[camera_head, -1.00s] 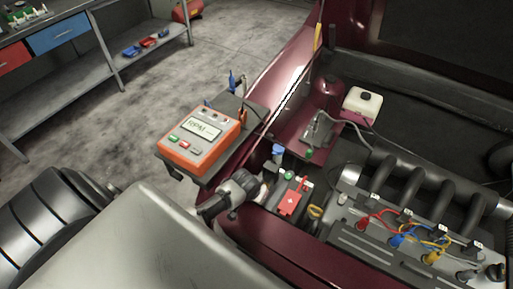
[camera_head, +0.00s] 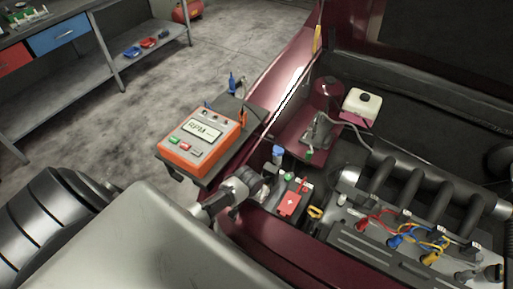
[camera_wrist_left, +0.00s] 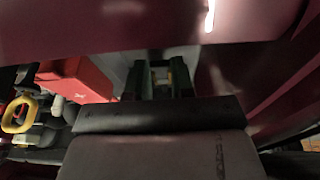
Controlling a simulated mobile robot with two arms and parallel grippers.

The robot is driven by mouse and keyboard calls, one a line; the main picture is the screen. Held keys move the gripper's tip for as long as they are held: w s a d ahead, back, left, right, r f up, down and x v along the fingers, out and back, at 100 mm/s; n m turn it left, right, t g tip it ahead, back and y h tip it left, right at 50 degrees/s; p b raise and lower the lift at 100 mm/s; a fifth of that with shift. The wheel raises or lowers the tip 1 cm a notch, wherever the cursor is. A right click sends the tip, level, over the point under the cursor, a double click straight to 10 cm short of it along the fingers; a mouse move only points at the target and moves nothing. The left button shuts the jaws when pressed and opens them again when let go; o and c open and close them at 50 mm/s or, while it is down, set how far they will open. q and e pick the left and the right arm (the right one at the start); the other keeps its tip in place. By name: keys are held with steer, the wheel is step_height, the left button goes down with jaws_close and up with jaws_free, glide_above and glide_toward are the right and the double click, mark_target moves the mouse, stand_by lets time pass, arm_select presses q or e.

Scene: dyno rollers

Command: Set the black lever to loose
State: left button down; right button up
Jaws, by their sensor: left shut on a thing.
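My left gripper (camera_head: 252,184) reaches over the dark red car's inner edge, beside the battery with the red cover (camera_head: 290,204). In the left wrist view its two dark green fingers (camera_wrist_left: 161,80) point away from the camera and are close together. A small greyish-tan part (camera_wrist_left: 178,74) shows between them; its shape is hard to make out. The red cover also shows at the left of the wrist view (camera_wrist_left: 75,78). I cannot clearly pick out the black lever; the gripper may hide it. My right gripper is not in view.
An orange RPM meter (camera_head: 199,140) sits on a dark stand left of the car body. The engine (camera_head: 375,245) with coloured leads lies to the right. A yellow loop handle (camera_head: 315,212) is beside the battery. A white-capped reservoir (camera_head: 361,103) stands further back.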

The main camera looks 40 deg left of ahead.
arm_select(q)
steer(key=shift+w+r+g+p, duration=0.2)
steer(key=shift+r+g+p, duration=0.1)
steer(key=shift+g, duration=0.25)
steer(key=shift+w+r+g+p, duration=0.2)
steer(key=shift+g+p, duration=0.1)
steer(key=shift+g, duration=0.25)
steer(key=shift+w+r+g+b, duration=0.1)
steer(key=shift+w+g+b, duration=0.25)
steer(key=shift+g, duration=0.6)
steer(key=shift+w+r+g+b, duration=0.1)
steer(key=shift+w+g+b, duration=0.15)
steer(key=shift+g, duration=0.7)
steer(key=c, duration=1)
jaws_free()
steer(key=shift+o, duration=0.2)
steer(key=v, duration=1)
steer(key=shift+w+a+r, duration=0.15)
steer(key=shift+a+r, duration=0.05)
steer(key=shift+r, duration=0.15)
